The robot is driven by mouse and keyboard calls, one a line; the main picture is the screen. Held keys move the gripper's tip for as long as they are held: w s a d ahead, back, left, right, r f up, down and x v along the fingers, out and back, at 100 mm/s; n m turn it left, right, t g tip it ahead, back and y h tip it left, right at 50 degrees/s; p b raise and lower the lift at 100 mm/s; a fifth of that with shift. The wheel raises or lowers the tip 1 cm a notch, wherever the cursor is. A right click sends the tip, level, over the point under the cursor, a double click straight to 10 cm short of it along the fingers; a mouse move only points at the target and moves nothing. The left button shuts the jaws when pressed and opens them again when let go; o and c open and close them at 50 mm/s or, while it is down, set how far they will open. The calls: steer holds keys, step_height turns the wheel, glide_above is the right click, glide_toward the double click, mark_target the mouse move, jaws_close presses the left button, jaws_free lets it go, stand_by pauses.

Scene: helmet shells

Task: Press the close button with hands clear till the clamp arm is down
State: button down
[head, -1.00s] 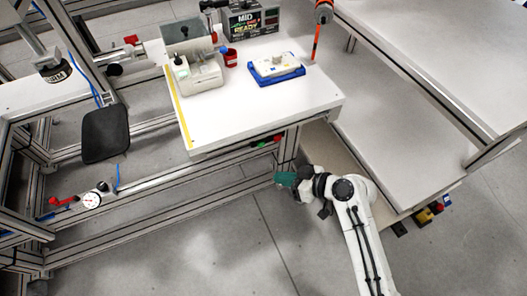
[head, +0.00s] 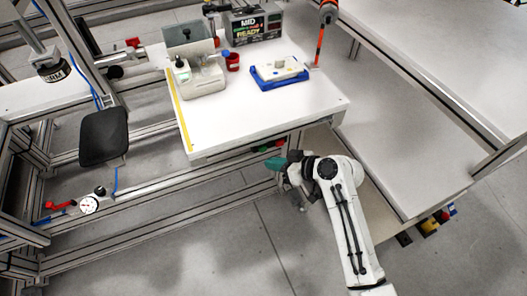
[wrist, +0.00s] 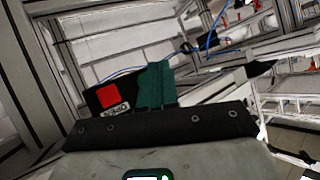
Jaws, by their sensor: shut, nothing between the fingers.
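Under the front edge of the white table (head: 270,122), a green button (head: 265,149) shows in the head view, just above my fingertips. A red square button (wrist: 108,95) on a dark box shows in the wrist view, left of my fingers, with an upside-down label that seems to read OPEN. My gripper (head: 275,163) has teal fingers and is shut and empty, close to the button box; it also shows in the wrist view (wrist: 153,85). I cannot tell whether it touches a button. A pale fixture (head: 203,82) stands on the table. I cannot make out the clamp arm's position.
Metal frame rails run below and left. A long white bench (head: 440,60) is at the right. The floor in front is clear.

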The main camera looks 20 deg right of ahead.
steer(key=shift+w, duration=0.8)
steer(key=shift+w, duration=0.1)
stand_by(1.4)
steer(key=shift+w+b, duration=0.3)
steer(key=shift+b, duration=0.1)
steer(key=shift+w, duration=0.5)
stand_by(0.9)
steer(key=shift+s, duration=0.9)
steer(key=s+p, duration=0.2)
steer(key=s, duration=0.3)
